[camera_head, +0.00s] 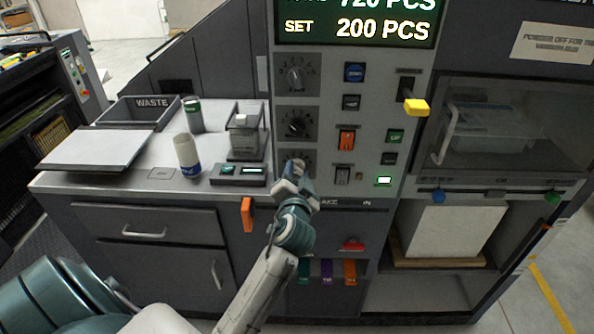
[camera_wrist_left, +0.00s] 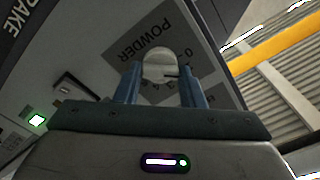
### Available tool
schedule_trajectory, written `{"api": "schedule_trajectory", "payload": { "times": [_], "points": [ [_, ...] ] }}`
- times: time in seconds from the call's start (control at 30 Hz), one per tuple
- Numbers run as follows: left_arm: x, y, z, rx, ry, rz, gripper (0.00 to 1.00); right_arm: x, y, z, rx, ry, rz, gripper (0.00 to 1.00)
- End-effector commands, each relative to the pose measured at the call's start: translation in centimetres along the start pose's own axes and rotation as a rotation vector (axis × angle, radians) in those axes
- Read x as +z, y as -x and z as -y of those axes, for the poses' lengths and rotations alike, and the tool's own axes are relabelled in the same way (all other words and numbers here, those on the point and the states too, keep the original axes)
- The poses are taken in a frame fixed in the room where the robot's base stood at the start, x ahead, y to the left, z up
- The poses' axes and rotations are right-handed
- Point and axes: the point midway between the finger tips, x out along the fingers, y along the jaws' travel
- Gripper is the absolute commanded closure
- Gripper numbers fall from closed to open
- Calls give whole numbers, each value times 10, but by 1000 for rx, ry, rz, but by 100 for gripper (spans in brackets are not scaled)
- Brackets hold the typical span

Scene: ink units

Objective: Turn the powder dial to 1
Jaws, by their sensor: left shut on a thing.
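The powder dial is the lowest of three dials on the grey control panel; its pale round knob (camera_head: 298,161) shows just above my left gripper (camera_head: 294,178) in the head view. In the left wrist view the knob (camera_wrist_left: 160,62) sits between the two blue fingers of my left gripper (camera_wrist_left: 160,75), which is shut on it. The dark plate (camera_wrist_left: 146,35) around it reads POWDER, with small numbers on the right side. The setting is not clear; fingers hide part of the scale. My right gripper is not in view.
Two similar dials (camera_head: 296,122) sit above. Several switches and a lever with a yellow handle (camera_head: 416,107) are to the right. On the counter left stand a white bottle (camera_head: 187,157), a green can (camera_head: 192,115) and a waste bin (camera_head: 136,112). An orange handle (camera_head: 247,215) juts out below.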

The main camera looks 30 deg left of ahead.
Motion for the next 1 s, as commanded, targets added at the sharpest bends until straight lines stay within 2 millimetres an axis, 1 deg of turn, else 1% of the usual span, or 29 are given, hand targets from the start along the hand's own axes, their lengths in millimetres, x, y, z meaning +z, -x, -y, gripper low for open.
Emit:
{"api": "schedule_trajectory", "payload": {
  "times": [0.2,0.6,0.63,0.7,0.73,1.0],
  "points": [
    [0,0,0,0,-48,1,87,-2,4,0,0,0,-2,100],
    [0,0,-1,0,-54,1,87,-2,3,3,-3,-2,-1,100],
    [0,0,-1,0,-54,1,60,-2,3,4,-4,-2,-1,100],
    [0,0,-1,0,-54,1,47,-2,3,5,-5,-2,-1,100],
    [0,0,-1,0,-54,1,43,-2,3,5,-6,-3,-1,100],
    [0,1,-1,0,-53,0,43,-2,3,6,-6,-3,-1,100]
  ]
}}
